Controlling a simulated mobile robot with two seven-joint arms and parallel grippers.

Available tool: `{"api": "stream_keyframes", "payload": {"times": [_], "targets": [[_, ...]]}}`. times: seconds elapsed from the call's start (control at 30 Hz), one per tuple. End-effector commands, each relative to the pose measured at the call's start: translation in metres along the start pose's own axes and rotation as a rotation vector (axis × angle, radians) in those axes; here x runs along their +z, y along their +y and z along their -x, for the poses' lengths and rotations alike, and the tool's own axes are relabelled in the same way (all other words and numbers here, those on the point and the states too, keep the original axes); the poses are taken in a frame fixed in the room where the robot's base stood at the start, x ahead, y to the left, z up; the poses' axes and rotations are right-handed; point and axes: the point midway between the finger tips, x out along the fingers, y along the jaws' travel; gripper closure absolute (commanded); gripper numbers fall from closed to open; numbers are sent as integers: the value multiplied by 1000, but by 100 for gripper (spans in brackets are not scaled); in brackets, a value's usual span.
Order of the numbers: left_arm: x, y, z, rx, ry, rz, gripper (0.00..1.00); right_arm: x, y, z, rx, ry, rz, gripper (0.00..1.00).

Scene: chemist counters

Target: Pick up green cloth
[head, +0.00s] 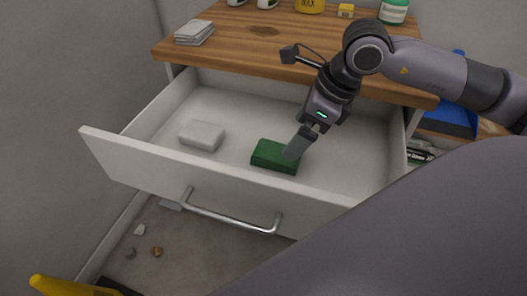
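The green cloth (270,157) is a dark green folded block. It lies on the floor of the open white drawer (140,168), right of the middle and near the front panel. My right gripper (296,149) reaches down into the drawer from the upper right. Its fingertips overlap the right end of the cloth in the view. I cannot tell whether they touch it or stand just in front of it. The fingers show edge-on, one covering the other, so their gap is hidden. My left gripper is not in view.
A white folded block (202,135) lies in the drawer, left of the cloth. The wooden counter (240,40) above carries a stack of pale cloths (194,32), a yellow wax tin (310,5) and a green-and-white bottle (393,11). The drawer's metal handle (230,218) sticks out in front.

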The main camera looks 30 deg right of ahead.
Motion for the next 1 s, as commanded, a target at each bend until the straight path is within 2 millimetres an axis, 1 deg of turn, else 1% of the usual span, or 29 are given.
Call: {"api": "stream_keyframes", "payload": {"times": [0.03, 0.13, 0.27, 0.6, 0.7, 0.9, 0.93, 0.97, 1.0], "targets": [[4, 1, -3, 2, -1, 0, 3, -2, 0, -5, 0, -1, 0, 0], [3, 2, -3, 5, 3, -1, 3, -2, 0, -11, 3, -1, 0, 0], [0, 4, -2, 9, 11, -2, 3, -1, 1, -23, 3, -1, 0, 0], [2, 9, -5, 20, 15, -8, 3, 2, 1, -70, 4, 0, -1, 0], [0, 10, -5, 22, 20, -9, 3, 2, 1, -76, 3, -2, 0, 0], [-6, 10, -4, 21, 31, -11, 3, 2, 1, -76, 2, -2, 1, 0], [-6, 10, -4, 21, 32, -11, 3, 2, 1, -76, 2, -2, 1, 3], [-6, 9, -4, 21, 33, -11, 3, 2, 1, -76, 2, -2, 1, 13], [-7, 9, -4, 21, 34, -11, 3, 2, 1, -76, 2, -2, 1, 26]]}}
